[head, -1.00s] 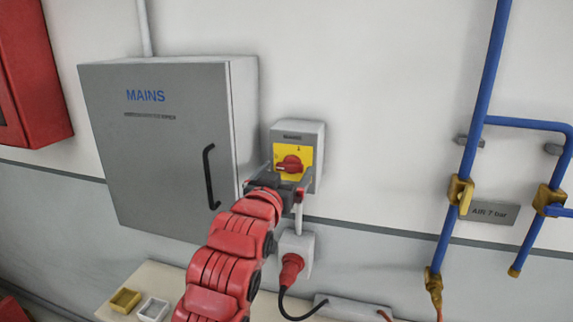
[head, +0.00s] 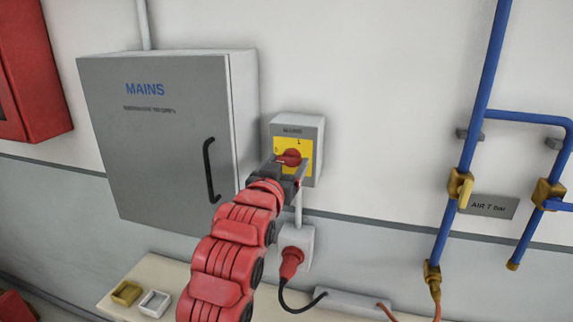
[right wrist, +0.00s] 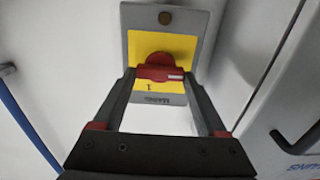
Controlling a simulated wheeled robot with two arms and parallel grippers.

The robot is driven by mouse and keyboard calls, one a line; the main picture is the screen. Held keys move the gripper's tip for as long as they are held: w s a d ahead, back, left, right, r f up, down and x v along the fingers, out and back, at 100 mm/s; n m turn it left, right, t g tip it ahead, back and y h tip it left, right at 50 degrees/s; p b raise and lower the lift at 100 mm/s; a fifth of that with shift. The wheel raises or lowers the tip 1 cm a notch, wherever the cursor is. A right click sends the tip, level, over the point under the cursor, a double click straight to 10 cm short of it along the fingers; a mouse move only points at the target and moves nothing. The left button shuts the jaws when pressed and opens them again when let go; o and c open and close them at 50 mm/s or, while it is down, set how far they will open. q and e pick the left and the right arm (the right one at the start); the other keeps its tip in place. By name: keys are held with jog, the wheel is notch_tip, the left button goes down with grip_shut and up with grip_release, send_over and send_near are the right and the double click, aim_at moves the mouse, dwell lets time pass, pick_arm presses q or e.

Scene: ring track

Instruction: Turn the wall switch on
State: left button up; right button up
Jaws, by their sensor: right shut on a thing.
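The wall switch (head: 312,136) is a grey box with a yellow plate and a red rotary knob (head: 290,156). The knob's bar lies about horizontal in the head view, with a "1" mark above it on the plate. In the right wrist view the switch shows upside down, with its red knob (right wrist: 160,70) between the fingers. My right gripper (head: 288,163) is at the switch front; it also shows in the right wrist view (right wrist: 160,76). It is shut on the knob, a finger at each end of the bar. My left gripper is not seen.
A grey MAINS cabinet (head: 155,180) with a black handle stands left of the switch. A socket with a red plug (head: 291,262) is below it. Blue air pipes (head: 480,95) with brass valves run at right. A ledge (head: 175,275) holds two small trays.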

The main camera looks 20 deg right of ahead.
jog(key=shift+f+b, duration=0.2)
jog(key=shift+b, duration=0.35)
jog(key=m+b, duration=0.8)
jog(key=b, duration=0.5)
jog(key=shift+s+d+f, duration=0.1)
jog(key=shift+f, duration=0.05)
jog(key=m+b, duration=0.2)
jog(key=m, duration=0.1)
jog(key=shift+m+b, duration=0.35)
jog(key=shift+m, duration=0.55)
jog(key=shift+m+b, duration=0.65)
jog(key=shift+m, duration=1.95)
jog(key=o, duration=1.3)
